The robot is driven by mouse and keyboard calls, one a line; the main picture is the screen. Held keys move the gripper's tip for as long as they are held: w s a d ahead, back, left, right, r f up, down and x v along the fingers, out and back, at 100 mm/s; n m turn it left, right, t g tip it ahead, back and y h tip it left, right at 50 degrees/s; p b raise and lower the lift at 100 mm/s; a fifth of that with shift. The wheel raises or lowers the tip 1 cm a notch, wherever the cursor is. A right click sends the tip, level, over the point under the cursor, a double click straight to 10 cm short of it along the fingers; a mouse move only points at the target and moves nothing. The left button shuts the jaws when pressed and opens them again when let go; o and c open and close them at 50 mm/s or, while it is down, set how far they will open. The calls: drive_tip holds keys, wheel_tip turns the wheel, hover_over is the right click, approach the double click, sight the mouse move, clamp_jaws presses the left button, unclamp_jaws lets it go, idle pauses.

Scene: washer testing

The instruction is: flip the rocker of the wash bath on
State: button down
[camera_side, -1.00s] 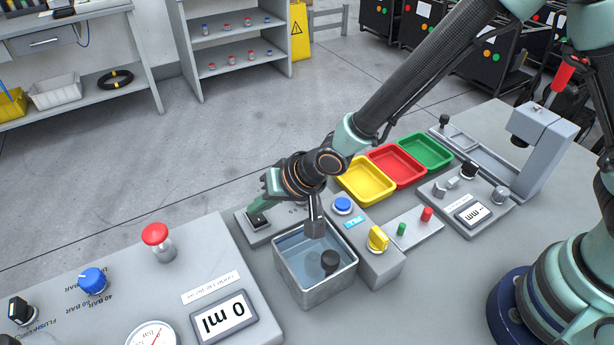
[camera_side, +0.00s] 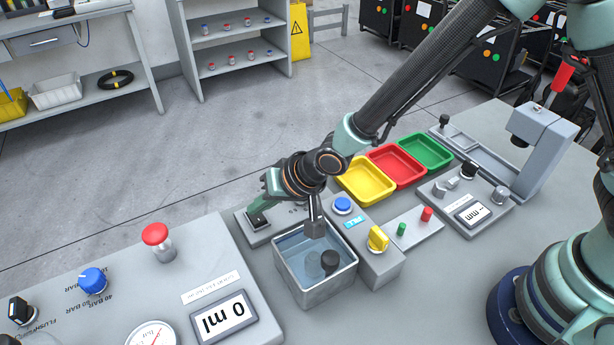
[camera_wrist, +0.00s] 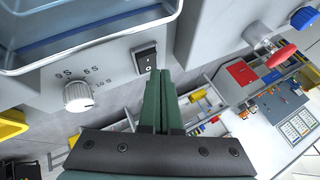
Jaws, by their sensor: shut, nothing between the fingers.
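The wash bath (camera_side: 316,292) is an open metal tank of bluish water in the middle of the side view. Its rim and wall also show at the top left of the wrist view (camera_wrist: 110,58). The black rocker (camera_wrist: 146,59) with a white mark sits on the bath's grey panel, beside a white timer knob (camera_wrist: 78,97). In the side view the rocker (camera_side: 258,222) is partly covered by my gripper. My gripper (camera_wrist: 161,74) is shut and empty, its green fingertips at the rocker's near edge. I cannot tell whether they touch, nor which way the rocker is tipped.
A dark round object (camera_side: 330,260) shows in the bath. A blue button (camera_side: 342,205) and yellow knob (camera_side: 378,238) stand to its right. Yellow (camera_side: 347,191), red and green trays lie behind. A panel with a red mushroom button (camera_side: 155,234) fills the front left.

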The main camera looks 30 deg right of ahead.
drive_tip(key=shift+f, duration=0.15)
drive_tip(key=shift+s+a+f, duration=0.1)
drive_tip(key=shift+f, duration=0.2)
